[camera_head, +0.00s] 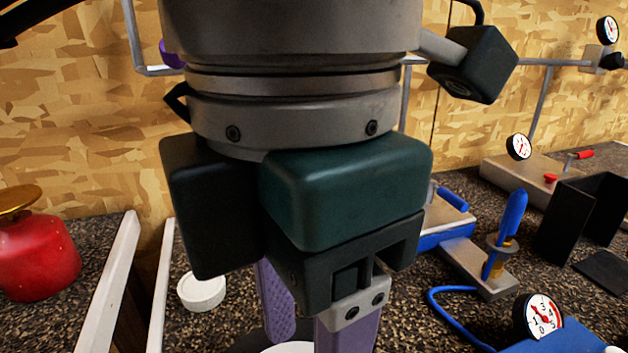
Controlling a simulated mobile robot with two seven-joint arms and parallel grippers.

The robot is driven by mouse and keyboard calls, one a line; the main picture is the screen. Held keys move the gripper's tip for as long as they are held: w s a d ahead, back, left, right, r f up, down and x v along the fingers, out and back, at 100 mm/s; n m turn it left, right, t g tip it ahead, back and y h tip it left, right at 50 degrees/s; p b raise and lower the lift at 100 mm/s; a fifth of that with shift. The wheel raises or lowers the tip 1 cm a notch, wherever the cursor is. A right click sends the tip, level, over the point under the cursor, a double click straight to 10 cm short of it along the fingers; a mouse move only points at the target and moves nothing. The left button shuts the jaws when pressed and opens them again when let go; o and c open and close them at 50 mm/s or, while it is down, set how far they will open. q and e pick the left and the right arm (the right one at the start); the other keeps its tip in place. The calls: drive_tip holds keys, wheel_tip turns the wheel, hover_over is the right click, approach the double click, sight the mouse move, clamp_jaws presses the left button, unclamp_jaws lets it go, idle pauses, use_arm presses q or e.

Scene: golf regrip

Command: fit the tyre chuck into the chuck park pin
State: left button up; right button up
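A large gripper, which appears to be my left one (308,325), fills the middle of the view and points down. Its two purple fingers show a gap at the bottom edge, but their tips are out of the frame, so I cannot tell whether they hold anything. My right gripper is not seen.
A pressure gauge (538,317) sits on a blue body at the lower right. A black open holder (588,215) stands at the far right. A red canister (36,255) and a white round lid (201,291) are at the left. My gripper hides much of the centre.

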use_arm(q)
drive_tip(key=f, duration=0.3)
drive_tip(key=shift+s+f, duration=0.25)
drive_tip(key=shift+f, duration=0.05)
drive_tip(key=f, duration=0.2)
drive_tip(key=f+p, duration=0.1)
drive_tip(key=f, duration=0.2)
drive_tip(key=shift+d+f, duration=0.2)
drive_tip(key=shift+f, duration=0.15)
clamp_jaws()
